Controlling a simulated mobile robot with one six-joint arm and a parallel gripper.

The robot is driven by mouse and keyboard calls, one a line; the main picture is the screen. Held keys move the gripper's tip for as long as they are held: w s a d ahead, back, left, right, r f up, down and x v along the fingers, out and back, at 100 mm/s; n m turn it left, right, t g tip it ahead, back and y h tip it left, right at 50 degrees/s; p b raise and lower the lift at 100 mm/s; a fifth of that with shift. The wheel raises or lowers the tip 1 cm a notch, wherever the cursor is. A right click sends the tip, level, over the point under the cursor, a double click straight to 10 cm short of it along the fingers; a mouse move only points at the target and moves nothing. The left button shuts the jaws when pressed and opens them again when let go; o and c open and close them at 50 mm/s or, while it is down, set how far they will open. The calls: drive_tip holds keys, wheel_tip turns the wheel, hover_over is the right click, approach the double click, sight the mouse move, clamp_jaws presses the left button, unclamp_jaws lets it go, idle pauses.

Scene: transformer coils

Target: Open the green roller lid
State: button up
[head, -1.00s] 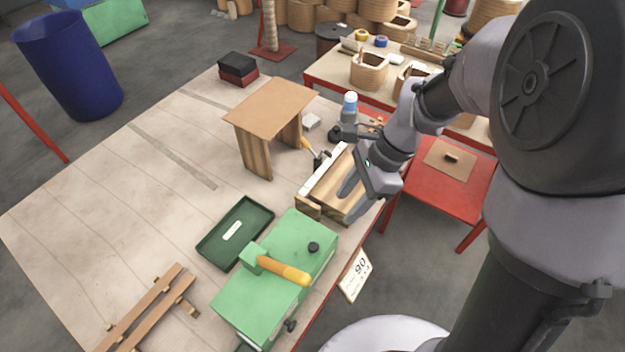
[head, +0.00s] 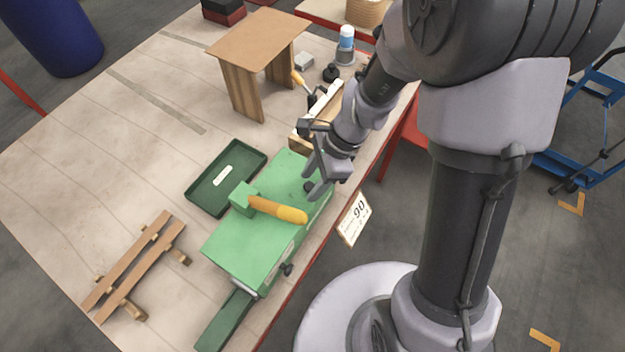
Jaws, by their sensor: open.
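The green roller box with its lid (head: 237,243) stands at the front edge of the table. A wooden-yellow handle (head: 280,209) on a green block lies across the lid top, and a dark knob (head: 309,186) sits toward the lid's far right corner. My gripper (head: 312,188) is open and empty, over the far right corner of the lid beside the knob. Whether a finger touches the knob or lid I cannot tell. The lid looks shut.
A dark green tray (head: 194,199) lies behind the box. A wooden rack (head: 140,266) lies at the left. A small wooden stand (head: 243,90) is at the back, with a bottle (head: 345,45) near it. A "90" card (head: 354,219) hangs by the table's front edge.

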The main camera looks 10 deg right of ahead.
drive_tip(key=shift+c, duration=0.5)
clamp_jaws()
idle(0.8)
